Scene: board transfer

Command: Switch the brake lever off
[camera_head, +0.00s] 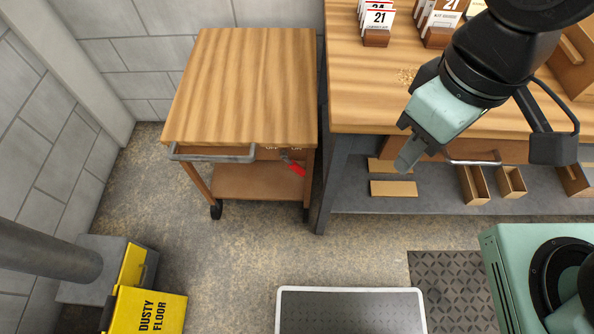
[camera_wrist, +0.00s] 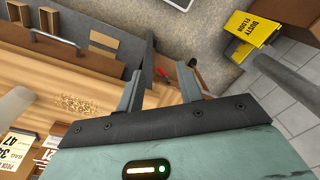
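The brake lever (camera_head: 297,169) has a red handle and hangs from the front edge of the wooden cart (camera_head: 243,85), tilted down to the right. Small OFF and ON labels show above it, OFF left and ON right; the handle leans to the ON side. In the wrist view the red lever (camera_wrist: 162,72) looks small and far, seen between my fingers. My gripper (camera_head: 404,145) is in the air right of the cart, in front of the workbench, well apart from the lever. Its two fingers (camera_wrist: 158,80) are spread with nothing between them.
The workbench (camera_head: 345,100) stands right of the cart, with a dark leg close to the cart's side. The cart has a grey handle bar (camera_head: 212,157) left of the lever. A yellow floor sign (camera_head: 150,311) stands lower left. The floor before the cart is clear.

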